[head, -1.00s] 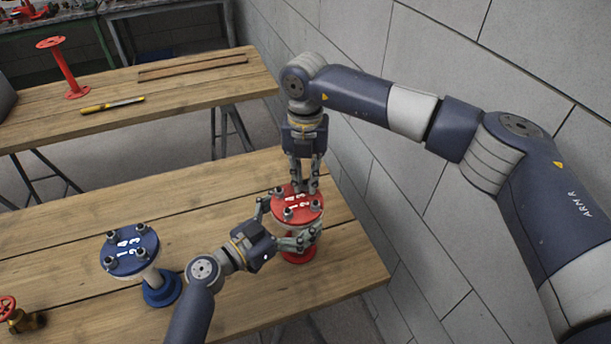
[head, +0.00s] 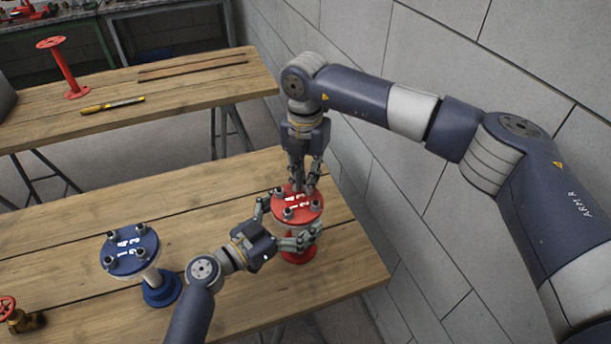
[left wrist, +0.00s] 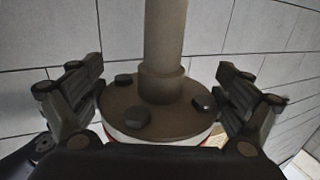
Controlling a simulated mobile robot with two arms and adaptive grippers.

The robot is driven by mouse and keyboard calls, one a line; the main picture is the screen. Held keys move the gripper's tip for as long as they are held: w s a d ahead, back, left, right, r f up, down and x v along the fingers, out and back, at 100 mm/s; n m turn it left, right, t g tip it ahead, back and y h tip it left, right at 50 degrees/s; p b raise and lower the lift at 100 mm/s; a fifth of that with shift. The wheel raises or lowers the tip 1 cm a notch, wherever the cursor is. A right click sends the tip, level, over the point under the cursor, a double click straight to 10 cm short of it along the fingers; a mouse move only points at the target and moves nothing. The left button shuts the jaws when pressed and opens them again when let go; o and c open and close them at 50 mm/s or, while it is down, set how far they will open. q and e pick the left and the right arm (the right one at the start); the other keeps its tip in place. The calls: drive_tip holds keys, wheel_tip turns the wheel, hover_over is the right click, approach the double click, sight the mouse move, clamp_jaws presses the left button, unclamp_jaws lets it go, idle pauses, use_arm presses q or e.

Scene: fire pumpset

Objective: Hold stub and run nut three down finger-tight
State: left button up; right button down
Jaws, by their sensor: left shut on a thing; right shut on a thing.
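The red stub (head: 309,213) stands upright on the near table, its round top flange carrying white numbers, studs and nuts. My left gripper (head: 287,226) is shut on the stub's body below that flange. In the left wrist view, its fingers (left wrist: 160,105) flank the stub's pipe (left wrist: 165,40) and a dark flange face (left wrist: 150,105) with bolt heads. My right gripper (head: 304,187) points down from above and is shut on a nut at the far right of the top flange. The fingers hide that nut, and its number cannot be read.
A blue stub (head: 131,250) with a numbered flange stands left on the near table (head: 60,225). A brass valve with a red handwheel (head: 20,317) is at the lower left. The grey block wall (head: 440,240) is close on the right. The far table holds a red stand (head: 65,70).

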drive_tip(key=shift+w+d, duration=0.1)
drive_tip(key=c, duration=1.5)
unclamp_jaws()
drive_tip(key=shift+c, duration=0.2)
wheel_tip(320, 180, up, 12)
use_arm(q)
drive_tip(key=o, duration=1.4)
drive_tip(key=shift+o, duration=0.2)
